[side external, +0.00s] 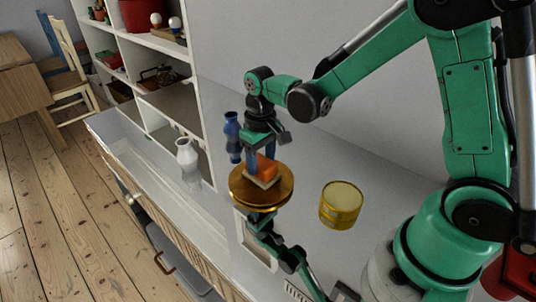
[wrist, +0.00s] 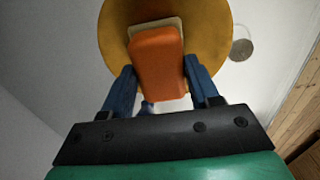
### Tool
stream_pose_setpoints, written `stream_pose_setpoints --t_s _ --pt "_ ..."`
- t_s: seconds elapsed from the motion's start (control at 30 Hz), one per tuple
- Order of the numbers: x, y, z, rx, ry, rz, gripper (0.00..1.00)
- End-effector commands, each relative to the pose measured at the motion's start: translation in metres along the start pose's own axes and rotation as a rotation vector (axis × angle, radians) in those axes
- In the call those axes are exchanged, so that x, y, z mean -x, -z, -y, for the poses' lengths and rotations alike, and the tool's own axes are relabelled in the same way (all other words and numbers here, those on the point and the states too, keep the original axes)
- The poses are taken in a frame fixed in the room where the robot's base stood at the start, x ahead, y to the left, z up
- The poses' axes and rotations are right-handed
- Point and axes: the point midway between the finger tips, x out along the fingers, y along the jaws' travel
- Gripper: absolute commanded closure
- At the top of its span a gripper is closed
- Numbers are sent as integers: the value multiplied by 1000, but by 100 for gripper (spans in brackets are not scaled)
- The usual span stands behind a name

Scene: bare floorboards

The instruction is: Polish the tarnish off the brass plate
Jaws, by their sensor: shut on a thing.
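The brass plate (side external: 283,194) is a round golden disc raised above the white counter, and it fills the top of the wrist view (wrist: 117,38). My gripper (side external: 259,156) points down over it, shut on an orange block (side external: 265,167) with a pale beige pad (side external: 262,182) under it. The blue fingers grip the block from both sides in the wrist view (wrist: 158,78). The pad is at the plate's face; whether it touches is hard to tell. The block and pad hide the plate's middle, and no clear tarnish shows on the rest.
A yellow-gold tin (side external: 341,204) stands right of the plate. A blue vase (side external: 232,137) stands close behind my gripper, and a white vase (side external: 187,154) farther left. Shelves (side external: 160,75) rise at the back left. A jointed green-and-black shape (side external: 290,258) shows below the plate; support or reflection, unclear.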

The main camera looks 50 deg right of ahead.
Motion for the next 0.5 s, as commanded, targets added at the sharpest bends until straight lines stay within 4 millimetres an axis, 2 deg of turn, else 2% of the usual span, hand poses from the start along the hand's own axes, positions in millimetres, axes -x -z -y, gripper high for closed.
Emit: stream_pose_setpoints --t_s 0.4,0.47,0.5 --pt "1 38 -2 0 0 -1 95" --pt "7 37 -2 0 0 -1 95" --pt "18 36 -2 0 0 -1 95"
